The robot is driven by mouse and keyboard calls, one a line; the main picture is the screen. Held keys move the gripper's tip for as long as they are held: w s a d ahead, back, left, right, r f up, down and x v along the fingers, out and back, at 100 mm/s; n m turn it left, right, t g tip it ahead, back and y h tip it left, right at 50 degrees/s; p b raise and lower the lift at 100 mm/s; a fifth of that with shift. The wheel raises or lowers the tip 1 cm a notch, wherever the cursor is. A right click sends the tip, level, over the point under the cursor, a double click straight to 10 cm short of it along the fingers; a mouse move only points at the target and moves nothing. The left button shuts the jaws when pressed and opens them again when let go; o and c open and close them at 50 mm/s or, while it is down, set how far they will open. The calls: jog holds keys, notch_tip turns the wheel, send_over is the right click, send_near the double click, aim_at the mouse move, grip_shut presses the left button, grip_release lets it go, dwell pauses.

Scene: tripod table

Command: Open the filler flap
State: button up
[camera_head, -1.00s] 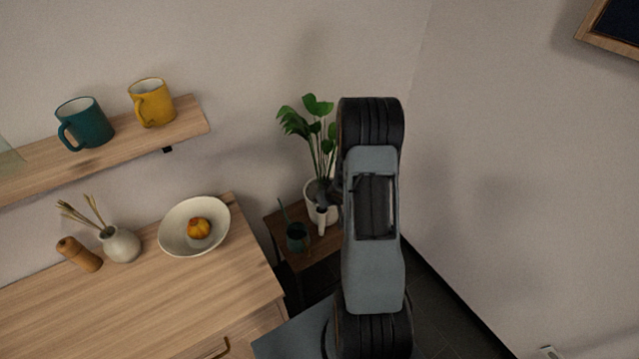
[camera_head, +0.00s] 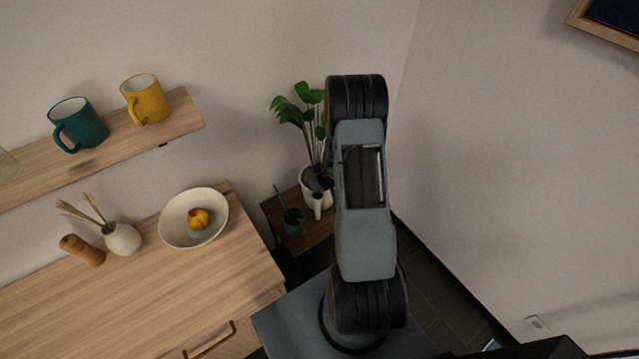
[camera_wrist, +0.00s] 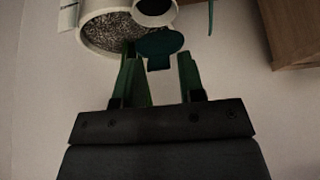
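A teal round flap with a small square tab (camera_wrist: 158,46) shows in the wrist view, just ahead of my fingertips and in line with the gap between them. I take it to be the filler flap. A white-rimmed round opening with a dark inside (camera_wrist: 156,8) lies directly above it, partly cut off by the frame. My gripper (camera_wrist: 159,58) is open, with its two green fingers apart and nothing clearly held. I cannot tell whether the left finger touches the flap. In the head view my arm hides the gripper. A white spout-like part (camera_head: 318,206) shows beside the arm there.
A white plant pot (camera_head: 309,183) stands on a small wooden table (camera_head: 322,238) with a dark green cup (camera_head: 293,222). The wooden cabinet top (camera_head: 130,300) with a bowl (camera_head: 177,232) is to the left. A wall shelf (camera_head: 180,118) holds two mugs.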

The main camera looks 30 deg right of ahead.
jog(key=shift+o, duration=1)
jog(key=shift+r, duration=0.2)
jog(key=v, duration=1.3)
jog(key=shift+s+r+p, duration=0.2)
jog(key=shift+p, duration=0.15)
